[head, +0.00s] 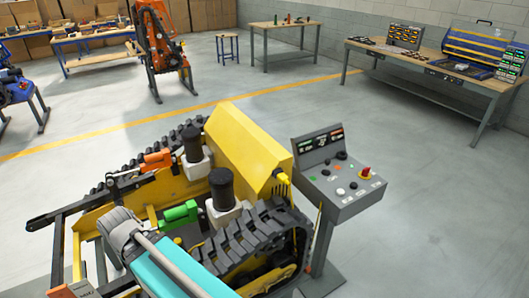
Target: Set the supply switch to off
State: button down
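A grey control console (338,180) stands on a post at the right of the yellow tracked carrier (245,150). Its sloped face carries several small knobs and buttons, dark, white, green and red. A red knob on a yellow base (366,172) sits at the right of the face. The labels are too small to read, so I cannot tell which control is the supply switch or how it is set. An upright panel with small lit red and green marks (320,141) rises at the console's back. My teal arm link shows at the bottom; my gripper is not in view.
The carrier's black track (250,240) lies between my arm and the console. Open grey floor (440,220) is to the console's right. A workbench with equipment (430,65) stands at the back right, and an orange machine (160,50) at the back left.

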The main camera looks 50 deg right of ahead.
aim_at(365, 171)
jog(key=z, duration=2.4)
